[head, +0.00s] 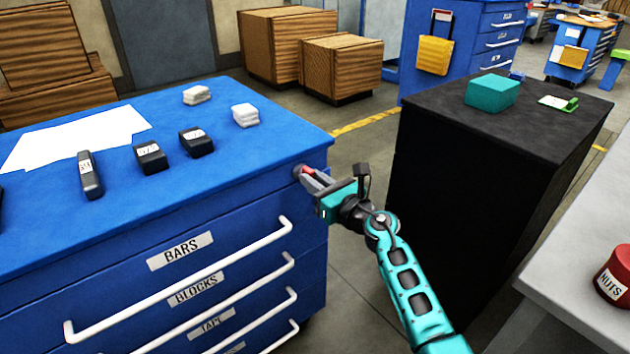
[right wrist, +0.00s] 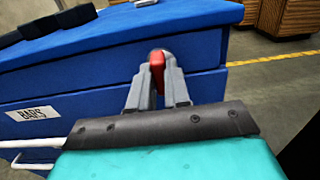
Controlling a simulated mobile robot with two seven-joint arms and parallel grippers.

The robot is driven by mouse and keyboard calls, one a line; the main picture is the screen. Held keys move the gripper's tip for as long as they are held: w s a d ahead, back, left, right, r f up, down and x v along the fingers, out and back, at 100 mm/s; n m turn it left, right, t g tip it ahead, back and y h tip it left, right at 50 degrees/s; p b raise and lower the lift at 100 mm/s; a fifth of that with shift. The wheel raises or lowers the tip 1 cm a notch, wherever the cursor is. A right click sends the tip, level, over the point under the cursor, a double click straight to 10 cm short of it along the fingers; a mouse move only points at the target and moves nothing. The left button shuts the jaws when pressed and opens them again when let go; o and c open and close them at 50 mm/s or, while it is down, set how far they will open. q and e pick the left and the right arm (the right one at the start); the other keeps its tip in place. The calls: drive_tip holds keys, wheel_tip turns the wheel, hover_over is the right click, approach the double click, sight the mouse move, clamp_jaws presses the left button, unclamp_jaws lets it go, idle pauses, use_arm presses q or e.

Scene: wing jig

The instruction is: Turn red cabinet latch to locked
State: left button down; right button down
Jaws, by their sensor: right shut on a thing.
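The red latch (head: 307,170) is on the upper right corner of the blue cabinet's (head: 130,240) drawer front. In the right wrist view the red latch (right wrist: 157,62) shows between my grey fingertips, in front of a round grey base. My right gripper (head: 311,175) is shut on the latch, with its arm coming in from the lower right. The same gripper (right wrist: 157,80) fills the middle of the wrist view. The fingers hide part of the latch, and its exact turn angle is hard to tell. My left gripper is not in view.
Black labelled blocks (head: 151,157), white blocks (head: 245,114) and white paper (head: 75,137) lie on the cabinet top. White drawer handles (head: 180,300) stick out below the latch. A black cabinet (head: 490,150) stands to the right, with open floor between.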

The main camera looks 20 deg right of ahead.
use_arm(q)
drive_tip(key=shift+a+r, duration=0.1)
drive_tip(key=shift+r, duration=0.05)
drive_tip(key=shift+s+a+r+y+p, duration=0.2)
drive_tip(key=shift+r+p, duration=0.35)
drive_tip(key=shift+p, duration=0.5)
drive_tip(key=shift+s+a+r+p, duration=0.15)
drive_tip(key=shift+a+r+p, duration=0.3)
drive_tip(key=shift+p, duration=0.65)
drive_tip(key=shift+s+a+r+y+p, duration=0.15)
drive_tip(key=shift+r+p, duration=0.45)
drive_tip(key=shift+p, duration=0.45)
use_arm(e)
drive_tip(key=shift+w+d+f+m, duration=0.1)
drive_tip(key=shift+m, duration=2.9)
drive_tip(key=shift+s+d+f+m, duration=0.1)
drive_tip(key=shift+m, duration=2.9)
drive_tip(key=shift+w+d+f+m, duration=0.1)
drive_tip(key=shift+m, duration=2.9)
drive_tip(key=c, duration=1.1)
unclamp_jaws()
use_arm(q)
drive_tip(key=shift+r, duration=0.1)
